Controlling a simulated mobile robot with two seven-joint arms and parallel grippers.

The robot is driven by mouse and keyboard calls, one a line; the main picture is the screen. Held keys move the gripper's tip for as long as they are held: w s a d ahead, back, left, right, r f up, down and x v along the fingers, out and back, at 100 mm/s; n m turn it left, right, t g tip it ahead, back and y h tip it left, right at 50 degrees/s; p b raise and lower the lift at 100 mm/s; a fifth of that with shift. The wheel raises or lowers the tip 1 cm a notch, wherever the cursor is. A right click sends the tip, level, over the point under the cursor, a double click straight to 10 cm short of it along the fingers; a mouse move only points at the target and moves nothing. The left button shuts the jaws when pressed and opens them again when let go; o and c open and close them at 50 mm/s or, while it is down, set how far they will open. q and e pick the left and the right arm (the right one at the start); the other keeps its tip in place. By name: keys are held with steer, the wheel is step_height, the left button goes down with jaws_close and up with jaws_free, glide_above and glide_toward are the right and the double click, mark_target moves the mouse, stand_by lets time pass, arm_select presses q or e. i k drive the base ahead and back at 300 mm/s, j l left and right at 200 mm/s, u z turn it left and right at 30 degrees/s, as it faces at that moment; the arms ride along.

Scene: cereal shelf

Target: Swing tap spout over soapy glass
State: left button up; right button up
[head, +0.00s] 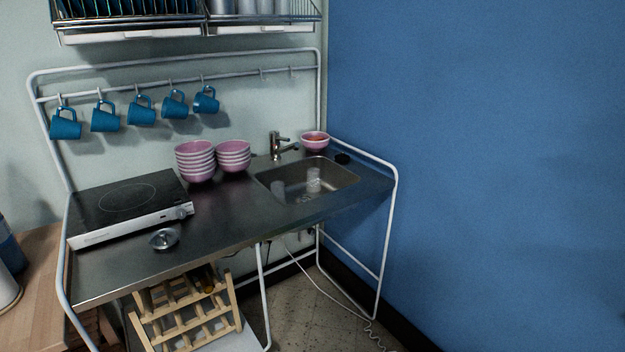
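The metal tap (275,146) stands at the back edge of the sink, left of its middle. Its short spout (289,148) points to the right and toward the front. A clear glass (313,178) is in the steel sink basin (334,171), to the right of the spout and nearer the front. The glass is small in the picture, so I cannot tell if it has soap in it. A paler shape at the left of the basin may be a reflection. Neither of my grippers shows in the head view.
Stacked pink bowls (195,161) stand left of the sink, and a pink bowl (315,141) sits behind it. A hotplate (128,203) and small metal item (164,239) are on the left counter. Blue mugs (141,110) hang above. A white frame rail (394,200) bounds the right end.

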mark_target(295, 146)
steer(key=i+l+u, duration=0.3)
steer(key=i+l, duration=0.15)
steer(key=i+l+u, duration=0.15)
steer(key=l, duration=0.25)
steer(key=i+l+u, duration=0.35)
steer(key=l, duration=0.35)
steer(key=i+l+u, duration=0.15)
steer(key=l, duration=0.2)
